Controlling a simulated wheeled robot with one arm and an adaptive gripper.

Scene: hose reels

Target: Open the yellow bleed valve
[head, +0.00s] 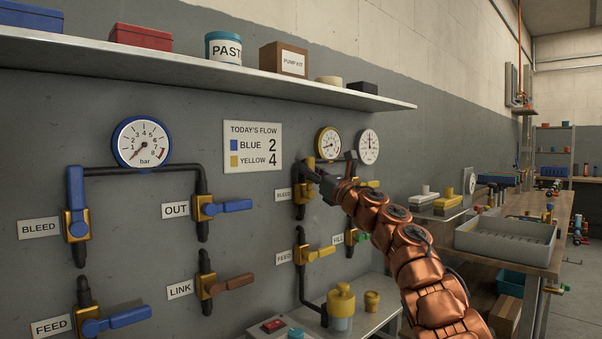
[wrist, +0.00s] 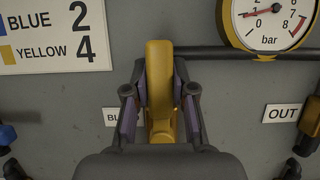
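The yellow bleed valve (head: 302,194) sits on the wall beside its small BLEED sign, at the left end of the yellow pipework. My gripper (head: 326,178) is at this valve and hides much of its handle in the head view. In the wrist view the yellow handle (wrist: 159,75) points upward between the two fingers of my gripper (wrist: 159,88). One purple-lined finger is on each side of it. The fingers are apart, with narrow gaps beside the handle; firm contact does not show.
The yellow OUT valve (head: 367,185) is just right of my gripper. The yellow FEED valve (head: 303,253) is below. A yellow-rimmed gauge (head: 328,143) is above. A shelf (head: 200,75) overhangs at the top. Blue valves (head: 77,215) are on the left.

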